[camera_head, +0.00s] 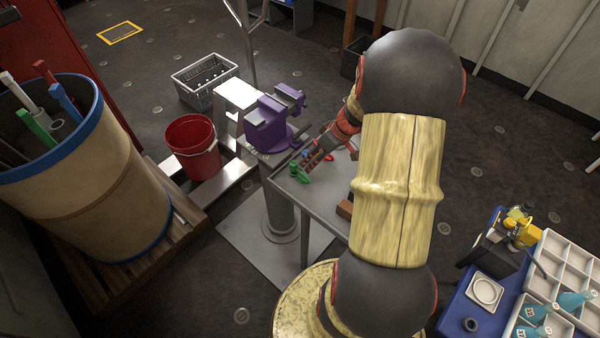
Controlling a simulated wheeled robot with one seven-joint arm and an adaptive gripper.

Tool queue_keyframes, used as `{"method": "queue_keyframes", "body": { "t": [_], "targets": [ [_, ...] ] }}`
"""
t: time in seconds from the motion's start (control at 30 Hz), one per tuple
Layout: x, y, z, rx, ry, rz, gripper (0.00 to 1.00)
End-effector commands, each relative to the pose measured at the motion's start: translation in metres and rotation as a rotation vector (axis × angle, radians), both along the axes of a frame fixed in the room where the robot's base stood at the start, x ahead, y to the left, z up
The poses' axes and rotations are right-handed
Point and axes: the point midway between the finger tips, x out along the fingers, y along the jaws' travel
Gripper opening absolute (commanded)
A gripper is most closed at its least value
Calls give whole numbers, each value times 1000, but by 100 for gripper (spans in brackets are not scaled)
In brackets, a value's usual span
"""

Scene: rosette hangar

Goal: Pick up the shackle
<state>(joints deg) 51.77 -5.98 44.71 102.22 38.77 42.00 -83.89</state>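My gripper (311,163) reaches down over a small grey table (318,194) in the middle of the view. It is small and partly covered by my arm, so its opening does not show clearly. Small green (297,174), blue and red pieces lie at or beside the fingertips, near the table's left corner. One of them may be the shackle, but they are too small to tell apart, and I cannot tell whether the gripper touches any. My arm hides the table's right part.
A purple vise (270,120) on a grey pedestal stands just left of the table. A red bucket (193,145), a grey crate (204,78) and a large barrel (95,180) with pipes are further left. A blue cart (465,308) with white trays is at lower right.

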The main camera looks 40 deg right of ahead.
Motion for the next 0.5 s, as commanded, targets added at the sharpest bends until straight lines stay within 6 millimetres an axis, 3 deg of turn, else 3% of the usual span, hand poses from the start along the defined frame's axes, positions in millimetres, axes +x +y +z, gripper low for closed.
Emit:
{"method": "queue_keyframes", "body": {
  "t": [0.5],
  "targets": [
    [20, 13, -50, 1, 2, 2, 33]
  ]
}}
